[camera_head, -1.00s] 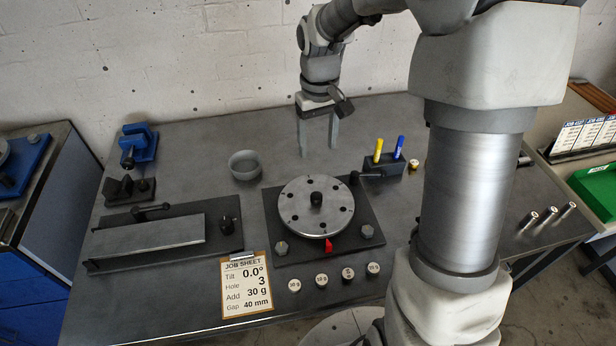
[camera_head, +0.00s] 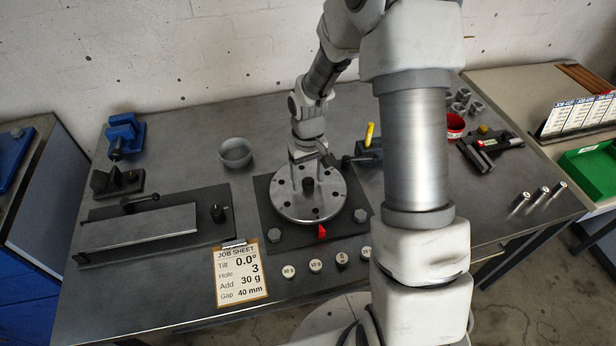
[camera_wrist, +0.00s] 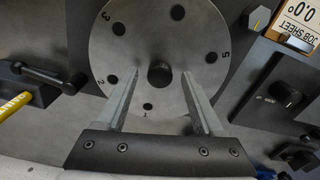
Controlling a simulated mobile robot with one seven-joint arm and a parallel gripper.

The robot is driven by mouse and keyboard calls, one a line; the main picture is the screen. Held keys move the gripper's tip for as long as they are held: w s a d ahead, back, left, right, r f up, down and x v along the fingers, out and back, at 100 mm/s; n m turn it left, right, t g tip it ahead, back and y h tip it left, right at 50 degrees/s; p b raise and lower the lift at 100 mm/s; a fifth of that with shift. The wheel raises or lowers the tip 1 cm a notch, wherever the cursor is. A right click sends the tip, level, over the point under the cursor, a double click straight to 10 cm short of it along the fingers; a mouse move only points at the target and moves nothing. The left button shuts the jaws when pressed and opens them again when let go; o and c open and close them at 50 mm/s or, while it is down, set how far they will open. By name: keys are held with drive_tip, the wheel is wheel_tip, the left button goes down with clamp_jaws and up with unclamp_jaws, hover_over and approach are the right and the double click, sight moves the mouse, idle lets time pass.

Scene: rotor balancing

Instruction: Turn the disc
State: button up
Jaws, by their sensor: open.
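The grey metal disc (camera_head: 292,207) lies on a dark base plate, with a ring of holes and a black centre knob (camera_head: 308,184). In the wrist view the disc (camera_wrist: 205,45) shows numbers 1, 2, 3 and 5 by its holes, and the knob (camera_wrist: 160,74) sits between my fingertips. My gripper (camera_head: 308,163) is open and empty over the far part of the disc. In the wrist view my gripper's fingers (camera_wrist: 158,80) stand apart on both sides of the knob; I cannot tell if they touch it. A red pointer (camera_head: 322,231) is at the disc's near edge.
The job sheet (camera_head: 262,292) reads tilt 0.0°, hole 3, add 30 g, gap 40 mm. Several round weights (camera_head: 315,265) stand in front of the plate. A black lever (camera_head: 362,158) and a yellow marker (camera_head: 369,134) are close on the right. A grey bowl (camera_head: 236,153) stands back left.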

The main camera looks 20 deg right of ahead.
drive_tip(key=shift+f, duration=0.1)
clamp_jaws()
idle(0.3)
idle(1.1)
